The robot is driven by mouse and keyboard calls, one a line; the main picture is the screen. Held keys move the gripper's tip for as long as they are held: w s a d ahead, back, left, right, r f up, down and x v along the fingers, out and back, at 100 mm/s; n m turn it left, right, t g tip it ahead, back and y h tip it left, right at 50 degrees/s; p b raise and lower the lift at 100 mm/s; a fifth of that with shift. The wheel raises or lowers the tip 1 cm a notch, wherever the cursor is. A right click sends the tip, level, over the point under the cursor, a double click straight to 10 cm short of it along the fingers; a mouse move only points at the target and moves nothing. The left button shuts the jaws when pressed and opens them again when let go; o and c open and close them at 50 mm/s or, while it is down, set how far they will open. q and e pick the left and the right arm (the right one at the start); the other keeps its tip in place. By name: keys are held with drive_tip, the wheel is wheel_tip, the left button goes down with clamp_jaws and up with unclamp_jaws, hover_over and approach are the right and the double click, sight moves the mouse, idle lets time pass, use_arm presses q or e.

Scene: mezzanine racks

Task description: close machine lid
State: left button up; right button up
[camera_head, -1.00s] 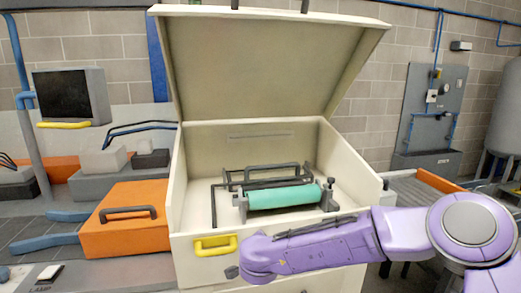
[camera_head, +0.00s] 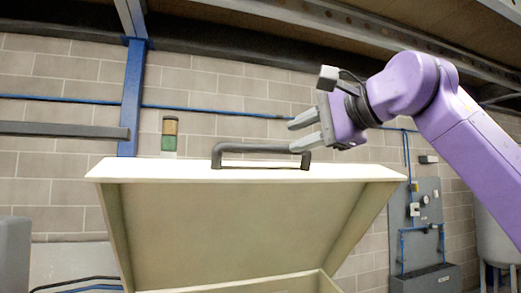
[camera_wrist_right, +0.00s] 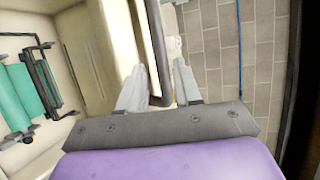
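The machine lid (camera_head: 240,222) is cream and stands open, tilted up, in the head view. A dark handle (camera_head: 262,149) sits on its top edge. My right gripper (camera_head: 293,136) is at the handle's right end, fingers spread, pointing left. In the head view one finger overlaps the handle's corner. In the right wrist view the handle (camera_wrist_right: 155,40) passes between the open fingers of the right gripper (camera_wrist_right: 159,66); I cannot tell whether they touch it. The teal roller (camera_wrist_right: 20,95) inside the machine shows at left there. My left gripper is not in view.
A brick wall with a blue pipe (camera_head: 220,112) and a blue post (camera_head: 132,95) is behind the lid. A green and amber stack light (camera_head: 169,134) stands behind its left side. A grey panel (camera_head: 416,220) is at right. Beams cross overhead.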

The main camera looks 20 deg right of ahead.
sight(268, 147)
drive_tip(key=p+x, duration=0.1)
drive_tip(key=x, duration=0.2)
drive_tip(key=p+x, duration=0.1)
drive_tip(key=x, duration=0.2)
drive_tip(key=p+x, duration=0.1)
drive_tip(key=x, duration=0.3)
drive_tip(key=shift+a, duration=0.3)
drive_tip(key=shift+s, duration=0.2)
drive_tip(key=shift+s, duration=0.1)
clamp_jaws()
drive_tip(key=shift+f, duration=0.1)
